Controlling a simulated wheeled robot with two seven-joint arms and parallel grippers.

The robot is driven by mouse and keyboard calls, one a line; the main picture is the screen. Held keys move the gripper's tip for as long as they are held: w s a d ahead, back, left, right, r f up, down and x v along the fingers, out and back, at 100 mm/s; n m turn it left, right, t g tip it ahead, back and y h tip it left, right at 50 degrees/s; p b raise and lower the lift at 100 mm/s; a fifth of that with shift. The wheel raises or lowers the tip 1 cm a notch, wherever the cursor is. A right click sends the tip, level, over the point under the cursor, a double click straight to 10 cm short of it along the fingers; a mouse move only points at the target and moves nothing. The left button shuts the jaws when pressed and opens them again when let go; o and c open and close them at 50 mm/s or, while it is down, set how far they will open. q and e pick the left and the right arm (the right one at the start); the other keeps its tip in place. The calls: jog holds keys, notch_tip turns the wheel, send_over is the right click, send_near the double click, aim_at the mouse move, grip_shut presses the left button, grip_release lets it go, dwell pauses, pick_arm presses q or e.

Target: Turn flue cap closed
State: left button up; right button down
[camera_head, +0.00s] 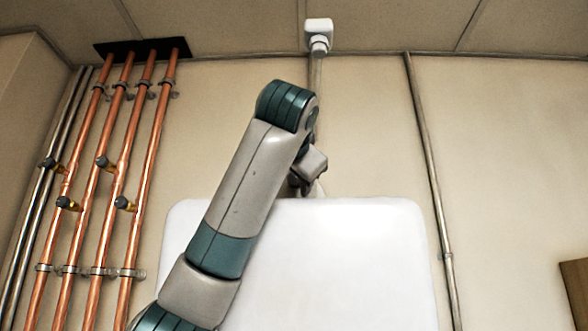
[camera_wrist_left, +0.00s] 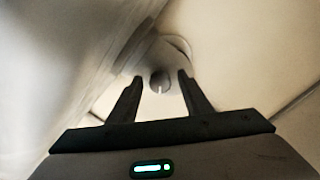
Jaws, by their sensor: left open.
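In the left wrist view a small round grey cap (camera_wrist_left: 159,84) with a pale line on its face appears between and beyond the fingertips. It looks like the flue cap, and the pale line looks close to upright. My left gripper (camera_wrist_left: 160,75) is open, one dark finger on each side of the cap in the picture. I see no contact, and the gap to it is hard to judge. In the head view my left arm (camera_head: 245,195) rises in front of the boiler, and its wrist hides this cap and the fingers. My right gripper is out of view.
The white boiler casing (camera_head: 360,260) stands below my wrist. A white fitting (camera_head: 318,32) sits above at the ceiling. Copper pipes (camera_head: 110,180) with several dark-knobbed valves run up the left wall. A grey pipe (camera_head: 430,180) runs up at right, with bare wall beside it.

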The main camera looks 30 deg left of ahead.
pick_arm(q)
jog(key=shift+w, duration=0.25)
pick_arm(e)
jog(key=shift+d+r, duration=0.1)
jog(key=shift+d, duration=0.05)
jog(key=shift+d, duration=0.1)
pick_arm(q)
jog(key=c, duration=1.1)
jog(key=shift+o, duration=0.2)
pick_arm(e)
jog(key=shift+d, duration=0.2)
